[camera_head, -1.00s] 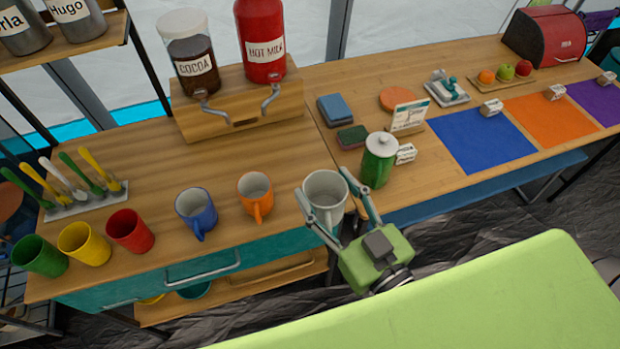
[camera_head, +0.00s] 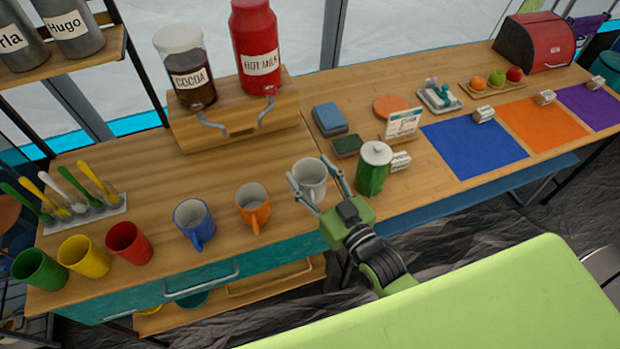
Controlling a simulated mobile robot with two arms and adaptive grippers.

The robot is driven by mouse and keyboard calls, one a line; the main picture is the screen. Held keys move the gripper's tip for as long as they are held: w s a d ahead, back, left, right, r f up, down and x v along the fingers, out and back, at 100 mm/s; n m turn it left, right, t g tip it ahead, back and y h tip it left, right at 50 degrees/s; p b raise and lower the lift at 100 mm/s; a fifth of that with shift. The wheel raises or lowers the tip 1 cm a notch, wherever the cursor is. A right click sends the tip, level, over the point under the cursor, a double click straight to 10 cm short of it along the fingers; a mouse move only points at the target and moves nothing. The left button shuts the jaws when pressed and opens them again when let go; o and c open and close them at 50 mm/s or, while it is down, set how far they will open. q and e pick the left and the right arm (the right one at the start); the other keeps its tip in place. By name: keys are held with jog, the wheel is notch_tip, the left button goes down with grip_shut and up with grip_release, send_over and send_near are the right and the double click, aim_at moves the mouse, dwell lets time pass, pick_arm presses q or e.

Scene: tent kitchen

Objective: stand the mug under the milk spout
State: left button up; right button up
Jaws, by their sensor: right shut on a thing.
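A white mug (camera_head: 310,173) is upright between the fingers of my right gripper (camera_head: 320,190), which is shut on it. It is at the front part of the wooden counter, right of the orange mug; I cannot tell whether its base touches the counter. The red hot milk container (camera_head: 257,35) stands on a wooden stand at the back, and its grey milk spout (camera_head: 267,104) hangs from the stand's front. The white mug is in front of the spout and to its right, well apart from it. My left gripper is not in view.
The orange mug (camera_head: 252,205) and blue mug (camera_head: 193,222) stand left of the white mug. A green lidded jar (camera_head: 374,168) stands close on its right. The cocoa jar (camera_head: 190,72) has its own spout. The counter below the milk spout is clear.

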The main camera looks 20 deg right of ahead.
aim_at(305, 174)
jog(key=shift+w+f, duration=0.4)
jog(key=shift+f, duration=0.05)
jog(key=f, duration=0.1)
jog(key=w+f, duration=0.1)
jog(key=shift+d+f, duration=0.1)
jog(key=shift+f, duration=0.2)
jog(key=shift+f+p, duration=0.3)
jog(key=shift+f, duration=0.25)
jog(key=shift+f, duration=0.15)
jog(key=o, duration=1.2)
jog(key=shift+c, duration=0.2)
jog(key=shift+f, duration=0.1)
